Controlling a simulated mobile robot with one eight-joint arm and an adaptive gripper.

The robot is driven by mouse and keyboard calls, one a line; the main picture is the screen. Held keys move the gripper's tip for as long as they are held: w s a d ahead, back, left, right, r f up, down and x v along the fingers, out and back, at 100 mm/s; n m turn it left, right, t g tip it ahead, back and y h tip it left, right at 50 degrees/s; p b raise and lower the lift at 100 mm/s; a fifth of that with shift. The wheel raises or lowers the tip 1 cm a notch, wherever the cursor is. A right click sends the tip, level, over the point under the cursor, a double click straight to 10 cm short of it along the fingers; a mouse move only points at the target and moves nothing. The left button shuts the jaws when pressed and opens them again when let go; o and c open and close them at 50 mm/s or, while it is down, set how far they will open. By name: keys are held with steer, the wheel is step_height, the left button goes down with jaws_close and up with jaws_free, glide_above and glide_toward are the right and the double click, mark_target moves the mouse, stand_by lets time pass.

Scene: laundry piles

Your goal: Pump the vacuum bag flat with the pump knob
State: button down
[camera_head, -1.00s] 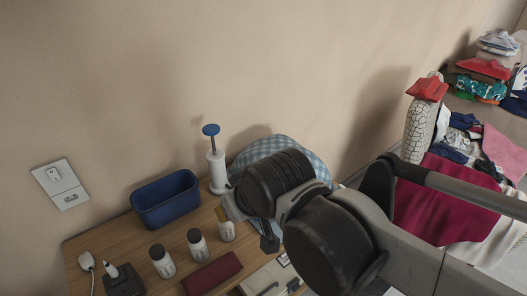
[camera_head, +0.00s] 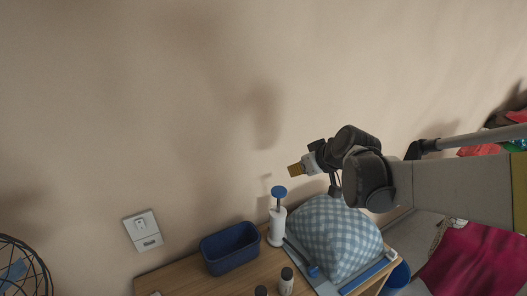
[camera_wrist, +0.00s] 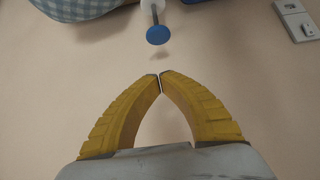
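The pump, a white cylinder (camera_head: 276,228) topped by a blue knob (camera_head: 279,192), stands upright at the back of the wooden table. Its knob is up on a thin rod. The vacuum bag (camera_head: 335,235), blue-and-white checked, lies puffed up just right of the pump. My gripper (camera_head: 295,170) is in the air above and slightly right of the knob, apart from it. In the wrist view, my yellow fingers (camera_wrist: 160,77) meet at the tips with nothing between them. The knob (camera_wrist: 158,35) shows just beyond the tips, and part of the bag (camera_wrist: 82,14) is at upper left.
A blue bin (camera_head: 230,248) stands left of the pump. Small bottles (camera_head: 286,281) stand in front. A wall socket (camera_head: 142,230) is at the left. A grey sofa (camera_head: 455,188) with a crimson cloth (camera_head: 478,262) is at the right. The wall behind is close.

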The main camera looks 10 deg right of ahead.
stand_by(0.3)
steer(key=b, duration=0.3)
glide_above(281, 190)
step_height(281, 190, down, 8)
steer(key=shift+r, duration=0.25)
step_height(281, 190, down, 2)
steer(key=shift+f+b, duration=0.25)
steer(key=shift+b, duration=0.1)
steer(key=shift+s+f, duration=0.1)
steer(key=shift+f, duration=0.45)
